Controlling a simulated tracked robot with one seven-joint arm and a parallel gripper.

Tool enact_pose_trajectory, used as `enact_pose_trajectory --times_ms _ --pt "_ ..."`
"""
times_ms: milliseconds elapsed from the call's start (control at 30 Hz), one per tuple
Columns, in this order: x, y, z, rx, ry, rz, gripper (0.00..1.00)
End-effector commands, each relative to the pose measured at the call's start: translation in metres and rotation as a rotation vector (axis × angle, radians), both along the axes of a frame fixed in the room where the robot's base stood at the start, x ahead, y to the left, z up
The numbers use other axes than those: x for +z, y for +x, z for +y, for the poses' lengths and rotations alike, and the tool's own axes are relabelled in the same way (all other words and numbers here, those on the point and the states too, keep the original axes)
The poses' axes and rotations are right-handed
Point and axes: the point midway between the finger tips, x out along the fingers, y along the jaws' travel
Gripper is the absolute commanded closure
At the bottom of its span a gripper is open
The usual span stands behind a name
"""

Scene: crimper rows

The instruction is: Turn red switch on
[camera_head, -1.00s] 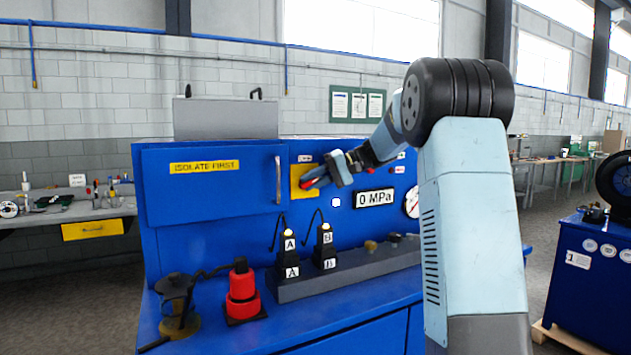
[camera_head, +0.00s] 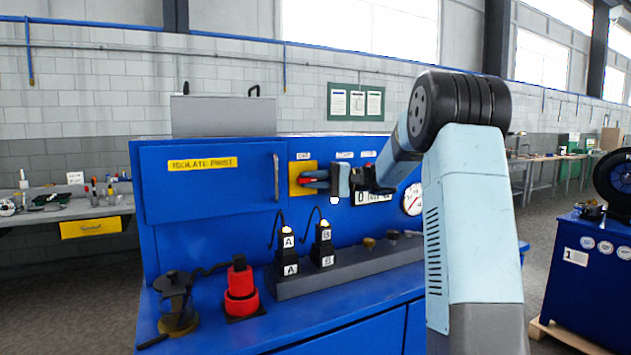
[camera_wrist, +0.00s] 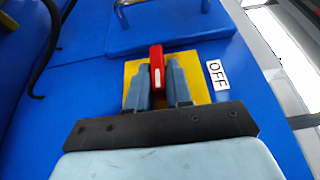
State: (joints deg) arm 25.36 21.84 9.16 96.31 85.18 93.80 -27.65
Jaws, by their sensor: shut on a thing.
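The red switch handle (camera_wrist: 156,68) stands on a square yellow plate (camera_wrist: 194,70) on the blue panel. A white OFF label (camera_wrist: 217,74) is beside the plate in the wrist view. In the head view the red handle (camera_head: 309,181) lies close to level in front of the yellow plate (camera_head: 296,170). My gripper (camera_wrist: 158,80) has one finger on each side of the handle and is shut on it. In the head view my gripper (camera_head: 322,180) reaches the plate from the right and hides part of it.
A pressure display (camera_head: 373,197) and a round gauge (camera_head: 413,199) are right of the switch. A cabinet door (camera_head: 210,195) is to its left. Below stand black blocks marked A (camera_head: 287,255) and B (camera_head: 322,250) and a red device (camera_head: 241,292).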

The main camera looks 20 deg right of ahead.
Motion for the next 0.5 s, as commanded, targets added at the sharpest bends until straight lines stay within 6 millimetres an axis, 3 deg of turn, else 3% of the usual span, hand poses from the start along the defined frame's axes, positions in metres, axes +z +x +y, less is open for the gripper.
enact_pose_trajectory --times_ms 267,300,500 --pt "-0.0056 -0.0001 -0.0034 -0.004 -0.004 0.010 1.00" --pt "-0.0056 -0.0001 -0.0032 -0.003 -0.004 0.011 0.76" --pt "-0.0037 0.0000 -0.0017 -0.002 -0.003 0.007 0.60"
